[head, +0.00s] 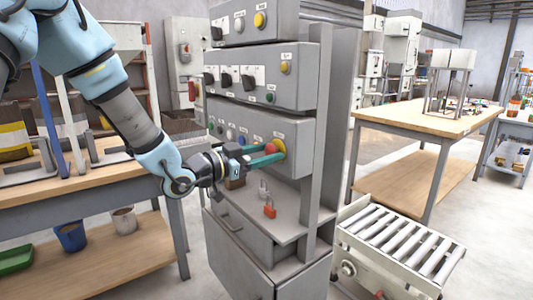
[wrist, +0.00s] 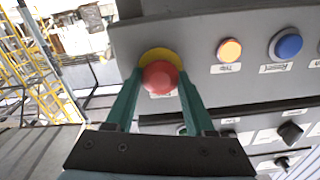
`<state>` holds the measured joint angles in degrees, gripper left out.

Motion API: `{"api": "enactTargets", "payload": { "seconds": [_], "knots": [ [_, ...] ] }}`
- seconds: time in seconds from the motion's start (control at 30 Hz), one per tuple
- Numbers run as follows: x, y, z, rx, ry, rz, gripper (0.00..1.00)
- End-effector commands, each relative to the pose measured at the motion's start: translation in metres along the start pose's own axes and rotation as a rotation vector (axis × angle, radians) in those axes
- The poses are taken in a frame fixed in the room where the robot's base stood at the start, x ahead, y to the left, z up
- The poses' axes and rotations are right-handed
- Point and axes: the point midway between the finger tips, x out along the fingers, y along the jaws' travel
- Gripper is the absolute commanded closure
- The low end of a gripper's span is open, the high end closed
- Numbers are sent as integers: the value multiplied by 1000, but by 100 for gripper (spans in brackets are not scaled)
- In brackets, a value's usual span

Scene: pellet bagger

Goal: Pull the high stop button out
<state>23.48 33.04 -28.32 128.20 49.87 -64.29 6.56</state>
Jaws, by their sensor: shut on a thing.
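A red mushroom stop button (head: 279,145) with a yellow collar sits at the right end of the lowest control box (head: 240,122) of the grey cabinet. In the wrist view the red button (wrist: 160,77) shows between the teal fingers, its yellow collar (wrist: 159,55) behind it. My gripper (head: 272,153) reaches in from the left and is shut on the button, one finger on each side. My gripper (wrist: 160,88) covers part of the button's label. I cannot tell whether the button is in or out.
An orange button (wrist: 229,50) and a blue button (wrist: 286,44) sit beside the stop button. Two more control boxes (head: 262,75) are above. A red padlock (head: 270,209) stands on the ledge below. A roller conveyor (head: 395,243) is at the right.

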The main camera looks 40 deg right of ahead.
Motion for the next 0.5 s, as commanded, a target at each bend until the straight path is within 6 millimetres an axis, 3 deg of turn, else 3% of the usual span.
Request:
{"api": "enactTargets", "payload": {
  "seconds": [0.2,0.4,0.43,0.5],
  "knots": [
    [-13,0,1,1,0,-1,100],
    [-13,0,1,0,-1,0,100],
    [-13,0,1,0,-1,0,43],
    [-13,0,1,0,-1,0,35]
  ]
}}
